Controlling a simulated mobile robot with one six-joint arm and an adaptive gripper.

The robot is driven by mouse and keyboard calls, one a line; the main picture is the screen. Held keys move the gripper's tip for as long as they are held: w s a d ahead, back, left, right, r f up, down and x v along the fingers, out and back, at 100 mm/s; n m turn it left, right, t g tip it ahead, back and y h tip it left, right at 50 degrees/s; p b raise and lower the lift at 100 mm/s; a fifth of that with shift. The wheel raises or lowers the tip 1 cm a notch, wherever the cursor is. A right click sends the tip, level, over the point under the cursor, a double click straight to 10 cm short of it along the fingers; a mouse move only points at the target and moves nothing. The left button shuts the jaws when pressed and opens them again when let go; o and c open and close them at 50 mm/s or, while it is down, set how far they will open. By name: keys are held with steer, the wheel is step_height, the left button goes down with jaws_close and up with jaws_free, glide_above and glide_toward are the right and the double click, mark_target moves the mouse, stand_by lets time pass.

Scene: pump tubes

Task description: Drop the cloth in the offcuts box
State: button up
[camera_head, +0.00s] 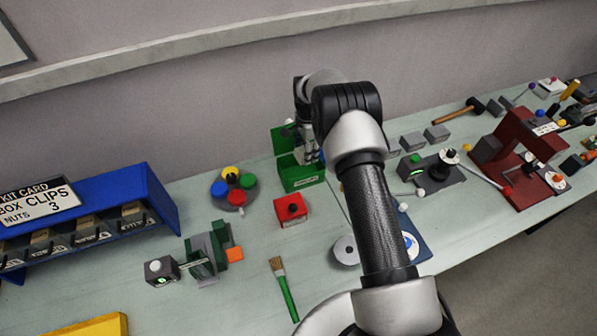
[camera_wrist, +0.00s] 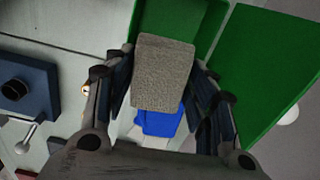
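A grey, rough-textured piece that looks like the folded cloth (camera_wrist: 163,72) sits between the two fingers of my gripper (camera_wrist: 163,92), and both fingers appear to touch its sides. The wrist view shows green panels of the box (camera_wrist: 262,70) beyond and to the right of the cloth. The label on the box is too small to read.
A blue piece (camera_wrist: 160,123) shows behind the cloth; I cannot tell what it lies on. A red box (camera_head: 291,210) stands just in front of the green box. A round tray of coloured knobs (camera_head: 233,190) is to its left. Grey blocks (camera_head: 412,141) are to the right.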

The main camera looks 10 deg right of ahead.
steer(key=o, duration=0.5)
steer(key=shift+c, duration=0.2)
step_height(320, 180, up, 12)
stand_by(0.4)
